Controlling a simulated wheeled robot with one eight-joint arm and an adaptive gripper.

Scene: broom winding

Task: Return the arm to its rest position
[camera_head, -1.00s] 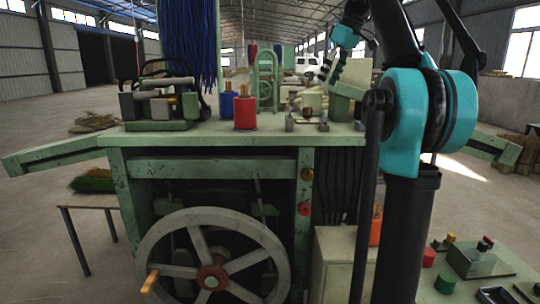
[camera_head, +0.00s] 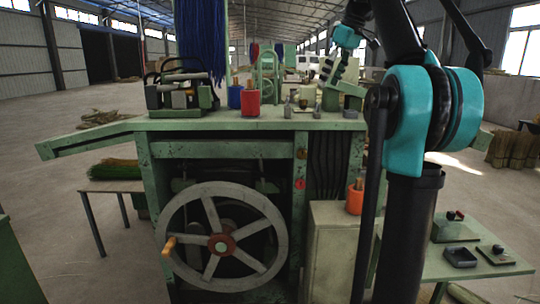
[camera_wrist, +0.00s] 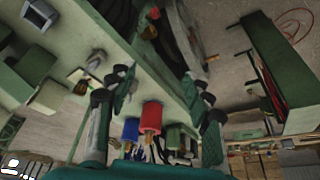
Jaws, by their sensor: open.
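My arm rises on the right of the head view, its teal and black joint (camera_head: 408,115) in front of the machine's right side. The arm folds over at the top. My gripper (camera_head: 331,72) hangs above the right part of the green machine's top (camera_head: 250,123). In the wrist view my gripper (camera_wrist: 158,85) has its two fingers spread wide, with nothing between them. Beyond the fingers are a red spool (camera_wrist: 151,117) and a blue spool (camera_wrist: 130,131) on the machine top, apart from the gripper.
A large handwheel (camera_head: 222,244) with a wooden handle fronts the machine. Blue bristles (camera_head: 202,40) hang above it. A small table with green bristles (camera_head: 115,169) stands left. A cabinet carries an orange pot (camera_head: 355,198). A side table (camera_head: 450,262) holds small trays at right.

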